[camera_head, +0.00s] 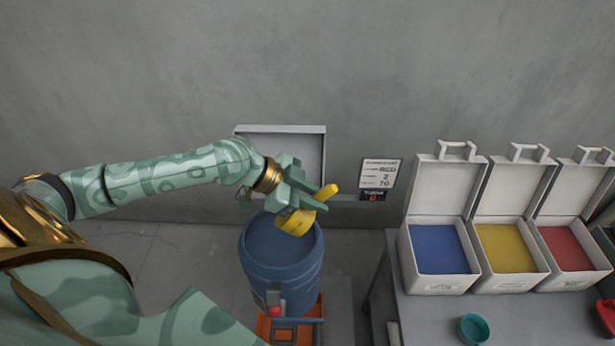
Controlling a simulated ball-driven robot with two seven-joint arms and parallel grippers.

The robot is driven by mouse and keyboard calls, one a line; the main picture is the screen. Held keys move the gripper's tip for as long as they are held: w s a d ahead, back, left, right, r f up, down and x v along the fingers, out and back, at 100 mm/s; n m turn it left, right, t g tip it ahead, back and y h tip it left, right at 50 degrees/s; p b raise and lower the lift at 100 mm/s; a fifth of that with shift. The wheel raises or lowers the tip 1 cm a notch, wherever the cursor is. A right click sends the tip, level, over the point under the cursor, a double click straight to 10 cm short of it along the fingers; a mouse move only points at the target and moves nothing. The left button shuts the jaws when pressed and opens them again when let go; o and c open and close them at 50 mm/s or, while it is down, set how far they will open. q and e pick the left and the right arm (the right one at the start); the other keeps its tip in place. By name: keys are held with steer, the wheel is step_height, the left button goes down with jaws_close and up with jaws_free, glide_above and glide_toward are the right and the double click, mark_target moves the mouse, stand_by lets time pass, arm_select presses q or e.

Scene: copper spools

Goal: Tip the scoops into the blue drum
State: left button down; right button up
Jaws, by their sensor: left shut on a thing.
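The blue drum (280,262) stands upright on an orange base in the middle of the camera_head view. My left gripper (309,203) is above the drum's top and shut on a yellow scoop (296,223). The scoop's bowl hangs over the right part of the drum top, and its handle sticks out to the upper right. I cannot tell what the bowl holds. A teal scoop or cup (473,328) sits on the grey table, and a red scoop (606,314) lies at the right edge, partly cut off. My right gripper is not in view.
Three open white boxes hold blue (440,249), yellow (506,247) and red (567,248) material on the grey table (420,320). A sign (379,173) hangs on the wall behind. A grey panel (300,150) stands behind the drum. The floor left of the drum is clear.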

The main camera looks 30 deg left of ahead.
arm_select(q)
steer(key=y+p, duration=0.1)
steer(key=p, duration=0.1)
steer(key=d+y+p, duration=0.1)
steer(key=p, duration=0.2)
steer(key=w+d+g+p, duration=0.1)
steer(key=p, duration=0.1)
steer(key=shift+f+y, duration=0.25)
steer(key=shift+y, duration=0.15)
step_height(320, 180, down, 7)
steer(key=d+m+g+y, duration=0.1)
steer(key=d+g+y, duration=0.15)
steer(key=y, duration=0.45)
steer(key=shift+g, duration=0.25)
steer(key=shift+w+a+r, duration=0.1)
steer(key=shift+a+r, duration=0.05)
steer(key=shift+r, duration=0.55)
steer(key=shift+w+a+r, duration=0.1)
steer(key=shift+a+r, duration=0.1)
steer(key=shift+r, duration=0.45)
steer(key=shift+w+a+r, duration=0.1)
steer(key=shift+a+r, duration=0.05)
steer(key=shift+r, duration=0.55)
steer(key=shift+s+d+f, duration=0.1)
steer(key=shift+s, duration=0.05)
